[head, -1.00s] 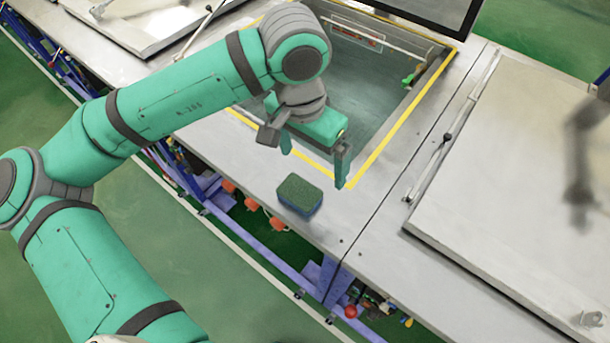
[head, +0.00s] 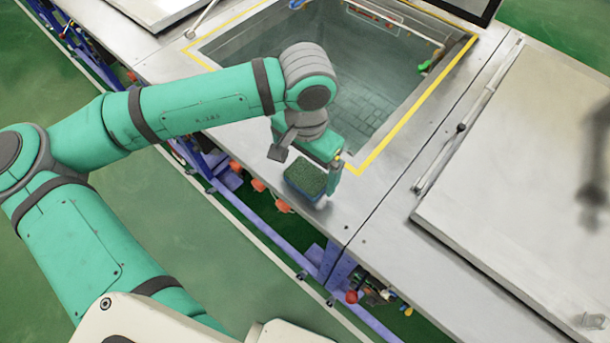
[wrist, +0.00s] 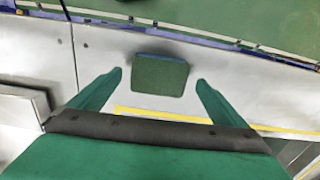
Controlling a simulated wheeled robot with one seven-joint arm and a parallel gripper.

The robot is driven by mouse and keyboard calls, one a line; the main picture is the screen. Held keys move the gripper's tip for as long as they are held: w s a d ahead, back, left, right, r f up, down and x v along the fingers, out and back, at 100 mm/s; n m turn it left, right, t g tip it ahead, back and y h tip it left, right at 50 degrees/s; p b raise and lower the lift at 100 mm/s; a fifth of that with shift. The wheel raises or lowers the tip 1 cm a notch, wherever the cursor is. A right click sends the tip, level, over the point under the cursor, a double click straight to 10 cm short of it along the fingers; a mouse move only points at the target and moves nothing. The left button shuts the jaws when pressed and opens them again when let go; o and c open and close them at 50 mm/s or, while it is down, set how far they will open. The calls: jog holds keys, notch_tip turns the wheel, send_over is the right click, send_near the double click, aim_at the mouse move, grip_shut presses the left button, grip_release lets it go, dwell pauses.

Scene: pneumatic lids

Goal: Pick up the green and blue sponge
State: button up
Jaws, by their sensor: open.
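The sponge (head: 306,178) has a green top and a blue lower part. It lies on the grey metal surface near the front edge, in front of the yellow-lined opening. My gripper (head: 308,170) is open above and around the sponge in the head view; one finger shows at the sponge's right side, and the other is mostly hidden. In the wrist view the sponge (wrist: 160,76) sits centred ahead of and between the two green fingertips of my gripper (wrist: 160,76), with a gap on each side. I cannot tell whether the fingers are at its height.
A sunken metal basin (head: 340,85) with a yellow border lies behind the sponge. A closed grey lid (head: 530,180) with a side strut is on the right. The metal surface's front edge drops to purple framing (head: 270,222) and the green floor.

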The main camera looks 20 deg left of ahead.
jog(key=shift+d+f, duration=0.15)
jog(key=shift+f, duration=0.8)
jog(key=c, duration=1.1)
jog(key=shift+w+r, duration=0.1)
